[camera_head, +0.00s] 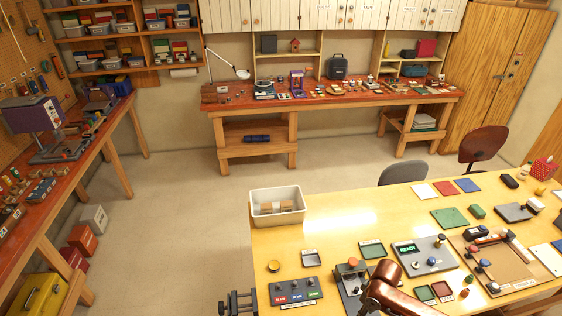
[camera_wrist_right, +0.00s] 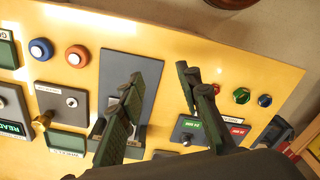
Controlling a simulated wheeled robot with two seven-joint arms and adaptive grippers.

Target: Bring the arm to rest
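My right arm (camera_head: 390,291), copper-coloured, comes in at the bottom of the head view over the near part of the yellow table (camera_head: 335,222). Its gripper (camera_wrist_right: 159,74) shows in the right wrist view with two dark fingers wide apart and nothing between them. They are above a grey plate (camera_wrist_right: 130,62) on the table. The arm hides part of the table in the head view. A dark barred shape (camera_head: 238,303) at the table's left edge seems to be my left gripper. I cannot make out whether its fingers are apart.
Near my right arm are a button panel (camera_head: 296,290), a READY box (camera_head: 424,257) and a wooden-based tray (camera_head: 492,268). A white bin (camera_head: 277,218) stands at the table's far left corner. Chairs (camera_head: 403,173) stand behind the table.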

